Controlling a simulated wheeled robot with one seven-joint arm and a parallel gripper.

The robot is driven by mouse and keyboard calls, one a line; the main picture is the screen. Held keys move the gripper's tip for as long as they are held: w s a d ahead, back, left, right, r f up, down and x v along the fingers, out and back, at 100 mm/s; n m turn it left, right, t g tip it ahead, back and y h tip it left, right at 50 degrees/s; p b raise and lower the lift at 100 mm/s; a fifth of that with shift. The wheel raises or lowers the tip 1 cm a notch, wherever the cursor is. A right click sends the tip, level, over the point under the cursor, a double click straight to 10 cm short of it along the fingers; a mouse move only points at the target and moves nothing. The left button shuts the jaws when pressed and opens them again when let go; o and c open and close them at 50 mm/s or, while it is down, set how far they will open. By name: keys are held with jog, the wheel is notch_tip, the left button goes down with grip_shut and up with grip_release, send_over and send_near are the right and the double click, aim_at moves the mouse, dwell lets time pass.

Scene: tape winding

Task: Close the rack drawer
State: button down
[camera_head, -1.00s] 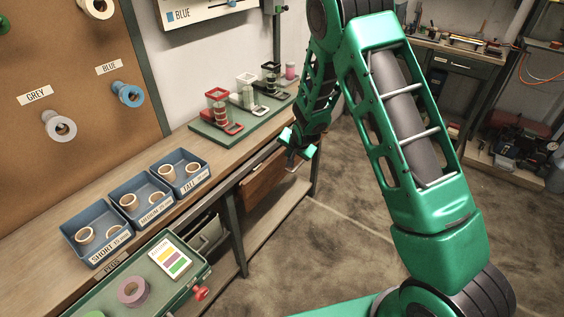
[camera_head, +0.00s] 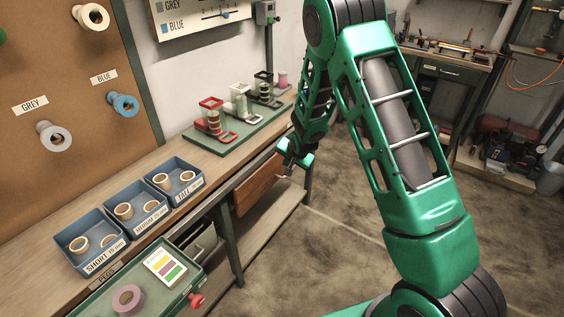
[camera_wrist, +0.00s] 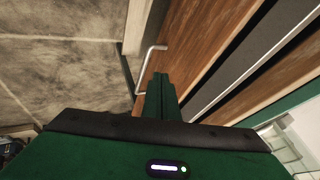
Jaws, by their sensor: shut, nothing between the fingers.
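The rack drawer (camera_head: 258,186) is a brown wooden drawer under the far end of the bench, left of my gripper. In the wrist view its wooden front (camera_wrist: 192,50) carries a bent metal bar handle (camera_wrist: 142,70). My gripper (camera_head: 287,171) is shut and empty, close to the drawer's front end. In the wrist view the closed fingertips (camera_wrist: 161,78) lie over the wooden front, just right of the handle. I cannot tell whether they touch it. My arm and gripper hide part of the drawer, and how far it stands out is unclear.
The bench (camera_head: 175,150) bears blue bins (camera_head: 135,205) and a green rack board (camera_head: 240,130) with spools. A green tray with a red knob (camera_head: 196,300) juts out at the near left. A bench leg (camera_head: 232,250) stands below.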

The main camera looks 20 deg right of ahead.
jog(key=v, duration=0.9)
jog(key=shift+s+r, duration=0.2)
jog(key=shift+s, duration=0.15)
jog(key=c, duration=2.1)
grip_release()
jog(key=shift+s+d, duration=0.15)
jog(key=w+d+f+n+h, duration=0.1)
jog(key=d+f+n+h, duration=0.15)
jog(key=f+n, duration=0.4)
jog(key=w+d+f+n+h, duration=0.1)
jog(key=f+n+h, duration=0.2)
jog(key=f+n, duration=0.4)
jog(key=w+a+f+n+t+h, duration=0.25)
jog(key=a+n+t, duration=0.3)
jog(key=n, duration=0.85)
jog(key=shift+m+t, duration=0.25)
jog(key=shift+t, duration=0.1)
jog(key=x, duration=1.1)
jog(key=shift+d, duration=0.35)
